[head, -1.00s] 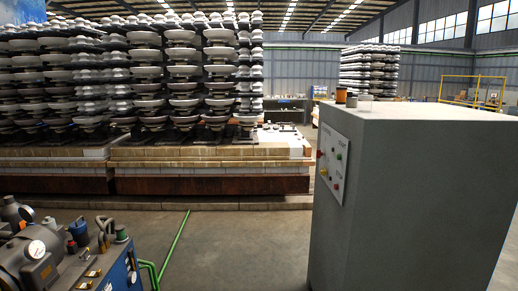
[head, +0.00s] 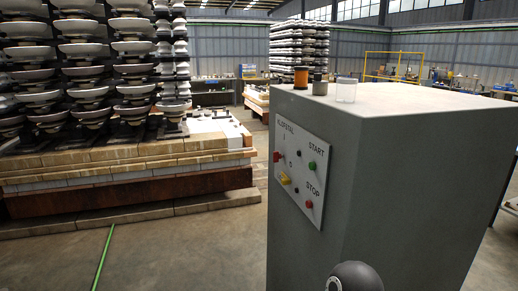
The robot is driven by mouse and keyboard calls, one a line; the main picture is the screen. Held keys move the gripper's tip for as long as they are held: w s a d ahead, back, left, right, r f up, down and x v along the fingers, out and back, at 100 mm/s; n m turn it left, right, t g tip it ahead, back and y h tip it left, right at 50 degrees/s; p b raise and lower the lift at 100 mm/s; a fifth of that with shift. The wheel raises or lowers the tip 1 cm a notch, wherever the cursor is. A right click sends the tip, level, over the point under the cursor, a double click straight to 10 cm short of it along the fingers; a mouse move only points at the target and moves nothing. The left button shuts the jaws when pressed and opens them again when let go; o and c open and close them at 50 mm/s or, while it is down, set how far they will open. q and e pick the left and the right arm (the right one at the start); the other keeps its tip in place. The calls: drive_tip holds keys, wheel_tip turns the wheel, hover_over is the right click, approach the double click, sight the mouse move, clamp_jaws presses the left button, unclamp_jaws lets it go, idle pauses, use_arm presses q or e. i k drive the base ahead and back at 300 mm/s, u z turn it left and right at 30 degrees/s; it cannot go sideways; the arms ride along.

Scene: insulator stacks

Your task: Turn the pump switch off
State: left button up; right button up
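A grey control cabinet (head: 385,170) stands at the right. A pale switch panel (head: 300,175) is on its left-facing side. The panel has a green button (head: 312,165) below the word START and a red button (head: 309,204) below the word STOP. At its left are a red control (head: 279,157) and a yellow control (head: 285,178), near small I and O marks. Which one is the pump switch, and its setting, I cannot tell. Neither gripper can be made out. A dark rounded part (head: 355,275) at the bottom edge, perhaps mine, is in front of the cabinet.
An orange spool (head: 301,77), a dark small container (head: 320,85) and a clear jar (head: 346,90) stand on the cabinet top. Insulator stacks (head: 90,60) stand on a brick-edged base at the left. A green line (head: 103,258) crosses the clear floor left of the cabinet.

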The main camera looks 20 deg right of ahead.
sight(276, 156)
drive_tip(key=z, duration=0.35)
drive_tip(key=i, duration=1.15)
drive_tip(key=z, duration=1)
drive_tip(key=i, duration=0.4)
drive_tip(key=z, duration=0.35)
drive_tip(key=k, duration=0.8)
drive_tip(key=z, duration=0.2)
drive_tip(key=i, duration=0.8)
drive_tip(key=u, duration=0.05)
